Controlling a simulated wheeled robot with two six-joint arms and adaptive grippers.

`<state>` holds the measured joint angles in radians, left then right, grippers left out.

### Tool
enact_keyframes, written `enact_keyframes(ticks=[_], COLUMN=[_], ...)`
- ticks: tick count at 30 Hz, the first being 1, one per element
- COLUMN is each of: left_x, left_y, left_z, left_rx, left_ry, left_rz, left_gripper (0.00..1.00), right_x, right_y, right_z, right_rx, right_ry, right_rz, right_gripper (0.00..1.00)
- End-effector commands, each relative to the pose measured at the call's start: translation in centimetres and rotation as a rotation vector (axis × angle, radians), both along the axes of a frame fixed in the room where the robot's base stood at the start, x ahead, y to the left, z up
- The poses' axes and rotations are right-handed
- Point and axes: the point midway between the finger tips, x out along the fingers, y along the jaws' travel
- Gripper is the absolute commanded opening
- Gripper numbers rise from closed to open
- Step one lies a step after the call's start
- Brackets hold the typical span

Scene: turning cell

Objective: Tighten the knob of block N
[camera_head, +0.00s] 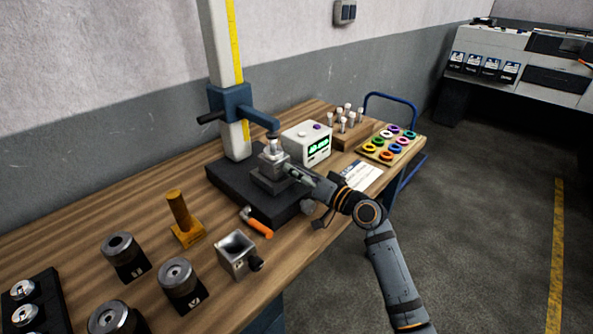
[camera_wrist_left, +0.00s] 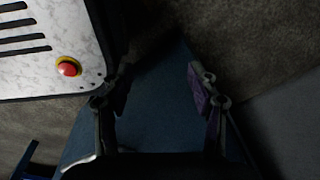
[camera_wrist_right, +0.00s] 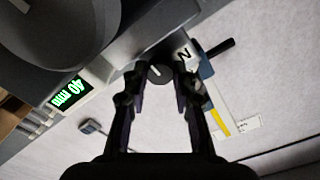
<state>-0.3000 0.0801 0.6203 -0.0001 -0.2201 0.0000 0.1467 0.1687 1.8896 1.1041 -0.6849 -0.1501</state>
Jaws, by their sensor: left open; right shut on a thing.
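Block N (camera_head: 270,180), a grey stepped block, sits on the black base of the column stand, under the stand's blue arm. In the right wrist view its white face with the letter N (camera_wrist_right: 185,54) shows beside a dark round knob (camera_wrist_right: 160,74) with a white line. My right gripper (camera_head: 294,170) is at the block's right side. Its fingertips (camera_wrist_right: 160,80) are shut on the knob, one finger on each side. My left gripper (camera_wrist_left: 158,88) is open and empty over the dark floor, out of the head view.
The black base (camera_head: 232,190) carries the column (camera_head: 228,80). A readout box (camera_head: 307,142) stands behind block N; its display reads 40 mm. An orange-handled tool (camera_head: 257,223), a pocketed block with a knob (camera_head: 236,256) and several cylinders lie in front. A ring tray (camera_head: 391,146) is at right.

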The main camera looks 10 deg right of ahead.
Motion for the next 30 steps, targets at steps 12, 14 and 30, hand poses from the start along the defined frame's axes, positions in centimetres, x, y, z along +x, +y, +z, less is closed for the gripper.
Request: enact_keyframes(ticks=[12,14,30], left_x=[0.0,0.0,-0.01], left_y=[0.01,0.01,0.0], left_z=[0.13,0.13,0.12], left_rx=[0.0,0.0,0.0], left_ry=[0.0,0.0,0.0], left_rz=[0.0,0.0,0.0], left_gripper=[0.59,0.59,0.59], right_x=[0.0,0.0,0.0], right_y=[-0.02,-0.01,-0.01], right_z=[-0.08,-0.09,-0.14], right_rx=[0.028,0.028,0.025], right_ry=[0.019,0.02,0.02], right_rz=[-0.001,0.0,0.0], right_gripper=[0.0,0.0,0.5])
